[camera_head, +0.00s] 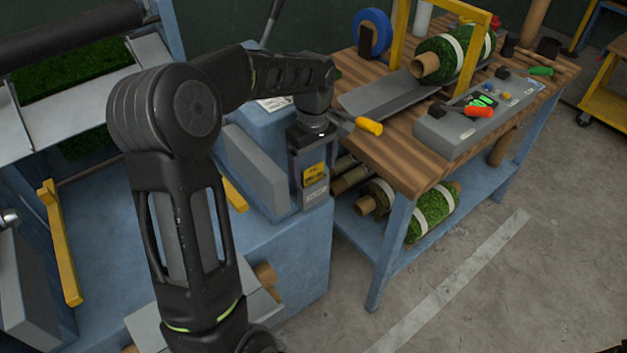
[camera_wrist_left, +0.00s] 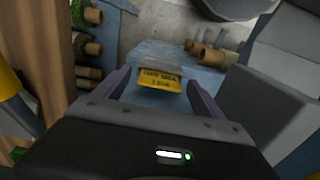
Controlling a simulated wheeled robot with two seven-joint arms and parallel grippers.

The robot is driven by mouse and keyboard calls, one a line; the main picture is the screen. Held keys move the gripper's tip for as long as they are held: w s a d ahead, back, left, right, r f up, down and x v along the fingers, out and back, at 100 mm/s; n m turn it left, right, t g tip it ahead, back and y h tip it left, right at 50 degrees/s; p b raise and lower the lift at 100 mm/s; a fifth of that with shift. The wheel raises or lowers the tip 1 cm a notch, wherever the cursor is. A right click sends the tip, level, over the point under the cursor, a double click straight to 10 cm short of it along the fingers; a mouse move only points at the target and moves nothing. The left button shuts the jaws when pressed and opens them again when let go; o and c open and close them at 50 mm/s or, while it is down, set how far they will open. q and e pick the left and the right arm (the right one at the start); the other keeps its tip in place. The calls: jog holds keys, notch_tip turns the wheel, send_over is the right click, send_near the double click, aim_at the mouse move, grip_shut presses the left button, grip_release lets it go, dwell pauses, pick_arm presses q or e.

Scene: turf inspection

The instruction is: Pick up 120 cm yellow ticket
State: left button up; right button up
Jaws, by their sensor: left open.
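A yellow ticket (camera_head: 314,172) with dark print stands at the edge of the blue machine's top; its print is too small to read surely. In the left wrist view the ticket (camera_wrist_left: 158,78) shows ahead, between the finger lines. My left gripper (camera_head: 309,190) points down over it, with its fingers apart on either side. I cannot tell whether a finger touches the ticket. My right gripper is not in view.
The blue machine (camera_head: 310,265) has a grey block (camera_head: 254,165) close left of the gripper. A wooden workbench (camera_head: 395,155) stands to the right, holding a turf roll (camera_head: 440,58), a grey control box (camera_head: 478,118) and a yellow-handled tool (camera_head: 368,125). Open floor lies right.

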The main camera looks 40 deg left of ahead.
pick_arm(q)
jog(key=shift+c, duration=0.2)
dwell(0.4)
grip_shut()
dwell(0.7)
